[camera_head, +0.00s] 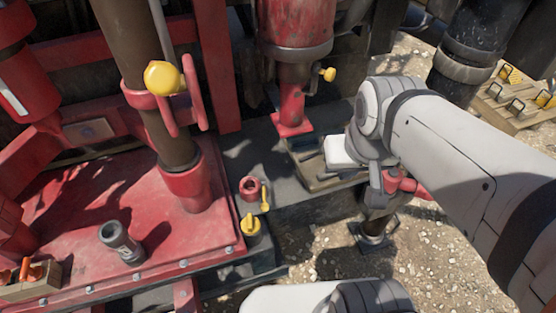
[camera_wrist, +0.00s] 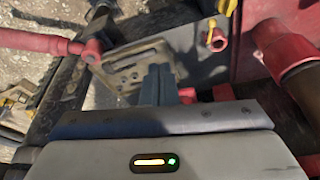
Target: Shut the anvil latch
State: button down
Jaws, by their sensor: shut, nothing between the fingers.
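A red bar (camera_wrist: 45,42), which looks like the anvil latch, ends in a red knuckle (camera_wrist: 92,50) beside a worn metal plate with slots (camera_wrist: 128,66) in the wrist view. In the head view a red part (camera_head: 408,186), perhaps the same bar, shows partly behind my arm. My gripper (camera_wrist: 158,84) is shut and empty, its fingers together over the right part of the slotted plate. The bar and knuckle lie left of the fingers, apart from them in the picture. I cannot tell whether the fingertips touch the plate. In the head view my wrist hides much of this area.
A red deck (camera_head: 75,215) with a thick pipe and a yellow-knobbed valve (camera_head: 163,78) stands at left. A small red fitting (camera_head: 250,188) and yellow handle (camera_head: 250,224) sit near the middle. Gravel (camera_head: 330,245) is open below. A wooden tray (camera_head: 520,115) lies far right.

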jog(key=shift+f, duration=0.1)
jog(key=w+f+m+g+y+b, duration=0.1)
jog(key=w+f+m+y+b, duration=0.1)
jog(key=w+f+m, duration=0.3)
jog(key=w+a+f+m+g+y+b, duration=0.1)
jog(key=w+f+m+y+b, duration=0.2)
jog(key=f+m, duration=0.3)
jog(key=w+f+m+g+y+b, duration=0.2)
jog(key=w+f+m, duration=0.4)
jog(key=f, duration=0.5)
jog(key=shift+w+a+f+y+b, duration=0.3)
jog(key=shift+f+y+b, duration=0.05)
jog(key=shift+y, duration=0.25)
send_near(264, 196)
jog(key=shift+s+a+f, duration=1.25)
jog(key=shift+s+f, duration=0.5)
jog(key=shift+f, duration=1.05)
